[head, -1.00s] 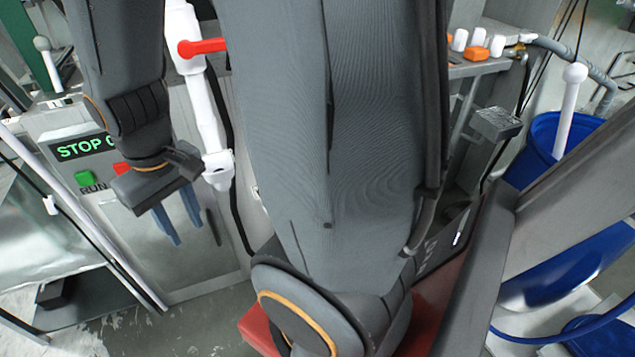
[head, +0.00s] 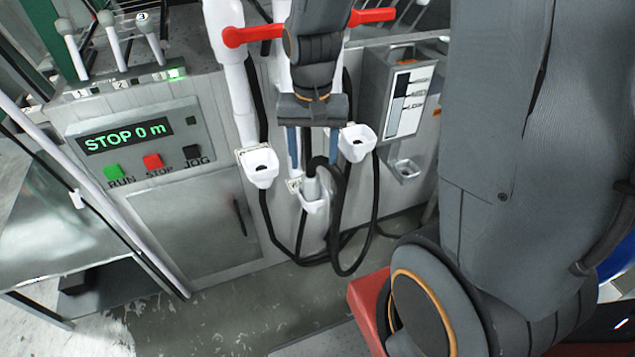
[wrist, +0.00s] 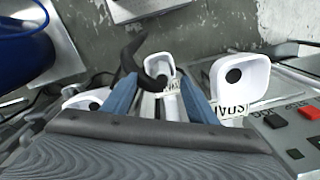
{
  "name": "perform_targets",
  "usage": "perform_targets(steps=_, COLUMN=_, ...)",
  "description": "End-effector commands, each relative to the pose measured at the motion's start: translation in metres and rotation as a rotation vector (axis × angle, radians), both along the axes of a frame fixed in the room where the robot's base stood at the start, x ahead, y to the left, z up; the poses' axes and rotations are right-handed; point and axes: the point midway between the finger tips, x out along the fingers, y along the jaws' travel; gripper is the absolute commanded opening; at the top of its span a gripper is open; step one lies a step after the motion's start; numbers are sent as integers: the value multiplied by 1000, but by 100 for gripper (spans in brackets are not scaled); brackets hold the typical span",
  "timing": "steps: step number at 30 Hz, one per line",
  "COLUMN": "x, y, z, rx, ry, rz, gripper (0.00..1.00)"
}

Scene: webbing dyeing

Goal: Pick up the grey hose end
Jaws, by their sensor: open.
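The grey hose end (head: 311,187) stands in the middle white cup holder (head: 315,206) on the machine front, with a black hose looping from its top. My gripper (head: 314,160) is open, pointing down, with its blue fingers above and around the top of the hose in the head view. In the wrist view my gripper (wrist: 158,84) has one finger each side of a black hose bend (wrist: 132,58) and the middle white cup holder (wrist: 161,62). The grey hose end is not clearly visible there. I see no contact between fingers and hose.
White cup holders stand close on the left (head: 259,167) and right (head: 357,143). Red-handled valves (head: 252,35) are above. Black hoses (head: 345,255) hang below. A control panel (head: 135,145) reading STOP 0 m is at left.

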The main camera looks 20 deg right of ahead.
Motion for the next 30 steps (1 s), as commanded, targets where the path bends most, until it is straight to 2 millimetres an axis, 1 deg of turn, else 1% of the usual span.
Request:
perform_targets(steps=1, x=8, y=0, z=-2, rx=0, ry=7, rz=-46, gripper=53)
perform_targets(steps=3, x=15, y=-1, z=-5, rx=1, ry=12, rz=-96, gripper=53)
perform_targets(steps=6, x=20, y=-1, z=-12, rx=0, ry=15, rz=-129, gripper=53)
perform_targets(steps=12, x=20, y=-2, z=-31, rx=1, ry=16, rz=-132, gripper=53)
perform_targets(steps=17, x=20, y=-2, z=-41, rx=1, ry=16, rz=-131, gripper=53)
perform_targets(steps=25, x=20, y=-1, z=-73, rx=0, ry=17, rz=-130, gripper=53)
perform_targets(steps=30, x=21, y=-1, z=-84, rx=1, ry=13, rz=-130, gripper=53)
